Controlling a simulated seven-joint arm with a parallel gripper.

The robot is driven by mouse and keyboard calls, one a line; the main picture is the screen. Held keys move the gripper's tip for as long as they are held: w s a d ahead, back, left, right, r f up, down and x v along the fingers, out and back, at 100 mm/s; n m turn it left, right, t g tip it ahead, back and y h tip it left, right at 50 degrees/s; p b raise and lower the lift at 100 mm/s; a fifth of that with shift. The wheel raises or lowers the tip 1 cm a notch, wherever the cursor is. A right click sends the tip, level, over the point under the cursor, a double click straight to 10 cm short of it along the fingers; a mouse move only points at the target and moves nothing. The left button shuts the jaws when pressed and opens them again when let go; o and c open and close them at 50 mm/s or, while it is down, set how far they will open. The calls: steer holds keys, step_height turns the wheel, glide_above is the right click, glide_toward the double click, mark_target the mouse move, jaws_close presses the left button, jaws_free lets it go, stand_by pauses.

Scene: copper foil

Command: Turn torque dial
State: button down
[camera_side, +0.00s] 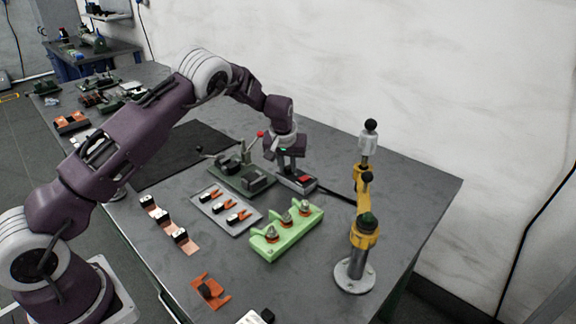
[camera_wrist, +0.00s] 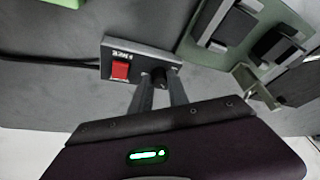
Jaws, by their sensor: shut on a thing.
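The torque dial (camera_wrist: 158,77) is a small dark knob on a grey control box (camera_wrist: 138,47) with a red switch (camera_wrist: 120,71) beside it. In the wrist view my gripper (camera_wrist: 160,85) has its two fingers on either side of the dial and is shut on it. In the side view my gripper (camera_side: 289,168) points down over the box (camera_side: 297,182), whose red switch shows at its right. The dial is hidden there behind the fingers. Its marking and setting cannot be read.
A green clamp fixture (camera_side: 240,172) stands just left of the box. A grey tray (camera_side: 224,211) and a light green holder (camera_side: 287,234) with several parts lie in front. A yellow and grey post tool (camera_side: 357,262) stands at right. A dark cable (camera_wrist: 50,63) leaves the box.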

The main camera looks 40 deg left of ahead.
steer(key=m+h, duration=0.1)
steer(key=m, duration=0.3)
steer(key=shift+a+m+t+h, duration=0.15)
steer(key=shift+m+t+h, duration=0.15)
steer(key=shift+h, duration=0.1)
steer(key=shift+m+h, duration=0.8)
steer(key=shift+m, duration=1.4)
steer(key=shift+s+a, duration=0.1)
steer(key=c, duration=1.3)
jaws_free()
steer(key=shift+o, duration=0.2)
